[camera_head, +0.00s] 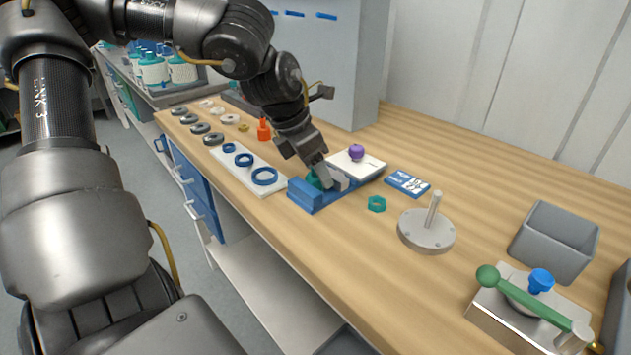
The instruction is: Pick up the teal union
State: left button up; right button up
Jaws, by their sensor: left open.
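A teal part (314,179) sits at the blue holder (304,197), mostly hidden by my left gripper. A separate teal hexagonal ring (377,204) lies flat on the bench to the right of the holder. I cannot tell for sure which of the two is the union. My left gripper (333,182) reaches down over the holder, beside the teal part. Its jaws are open; contact with the teal part cannot be made out. My right gripper is out of view.
A white tray (273,184) with blue rings lies left of the holder. A white plate with a purple knob (356,152) is behind it. A round grey base with a post (427,232), a grey bin (554,243) and a green-levered device (520,310) stand to the right.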

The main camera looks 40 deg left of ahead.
pick_arm(q)
jog(key=c, duration=1.1)
jog(key=shift+r, duration=0.1)
notch_tip(320, 180, up, 9)
jog(key=shift+r+p, duration=0.15)
jog(key=shift+p, duration=0.5)
jog(key=shift+r, duration=0.3)
jog(key=shift+r+p, duration=2.15)
jog(key=shift+r, duration=0.35)
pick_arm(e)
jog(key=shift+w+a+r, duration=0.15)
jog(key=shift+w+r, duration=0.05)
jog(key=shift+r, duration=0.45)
